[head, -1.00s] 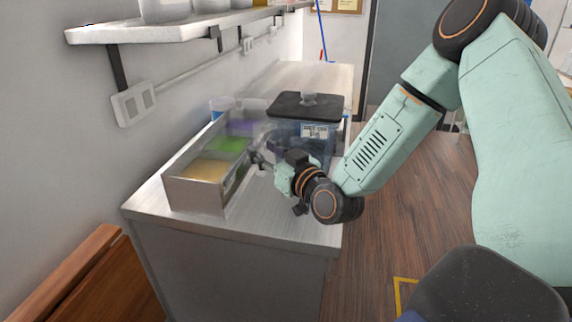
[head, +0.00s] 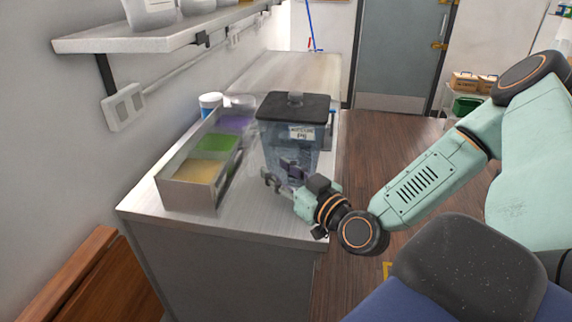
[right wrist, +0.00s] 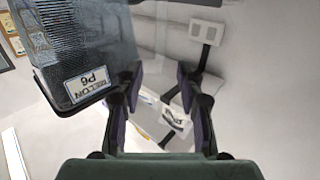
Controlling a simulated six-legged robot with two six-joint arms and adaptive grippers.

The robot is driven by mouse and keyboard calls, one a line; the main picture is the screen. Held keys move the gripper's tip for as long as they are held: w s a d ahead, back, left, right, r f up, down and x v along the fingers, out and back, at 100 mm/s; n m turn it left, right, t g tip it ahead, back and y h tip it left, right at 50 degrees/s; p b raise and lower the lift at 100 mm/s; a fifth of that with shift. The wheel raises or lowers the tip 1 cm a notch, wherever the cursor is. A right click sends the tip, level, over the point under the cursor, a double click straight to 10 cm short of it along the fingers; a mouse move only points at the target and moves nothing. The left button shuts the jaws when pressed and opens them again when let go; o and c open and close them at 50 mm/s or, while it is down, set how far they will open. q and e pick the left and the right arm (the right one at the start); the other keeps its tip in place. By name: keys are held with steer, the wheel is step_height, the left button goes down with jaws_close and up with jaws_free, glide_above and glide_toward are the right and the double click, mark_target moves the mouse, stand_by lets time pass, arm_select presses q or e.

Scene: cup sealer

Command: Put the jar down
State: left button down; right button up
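A clear jar-like container with a black lid and a label reading P6 (head: 296,135) stands upright on the counter, behind my right gripper. It also shows at upper left in the right wrist view (right wrist: 85,45). My right gripper (head: 279,173) is just in front of it, low over the counter. Its two fingers are spread apart in the right wrist view (right wrist: 160,105), and I see nothing held between them. My left gripper is not in view.
A metal tray (head: 187,196) with yellow, green and purple sections sits left of my right gripper. The counter (head: 245,213) has bare room at its front. A wall shelf (head: 150,42) overhangs the left side. The floor (head: 380,150) lies to the right.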

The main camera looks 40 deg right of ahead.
steer(key=s+a+f+g+y, duration=0.1)
steer(key=s+a+f+g, duration=0.4)
steer(key=f, duration=0.4)
steer(key=s+a+f+g+y, duration=0.1)
steer(key=s+a+f+g, duration=0.4)
steer(key=f, duration=0.4)
steer(key=s+f+g+h, duration=0.1)
steer(key=s+f+g, duration=0.3)
steer(key=s, duration=0.5)
steer(key=s+a+f+g+h, duration=0.1)
steer(key=s+f+g, duration=0.3)
steer(key=s, duration=0.5)
steer(key=shift+s+a+f+m, duration=0.15)
steer(key=shift+a+f+m, duration=0.1)
steer(key=shift+f+m, duration=0.15)
steer(key=shift+d, duration=0.1)
step_height(320, 180, down, 18)
steer(key=b, duration=1.7)
steer(key=shift+r+b, duration=0.15)
steer(key=shift+b, duration=0.25)
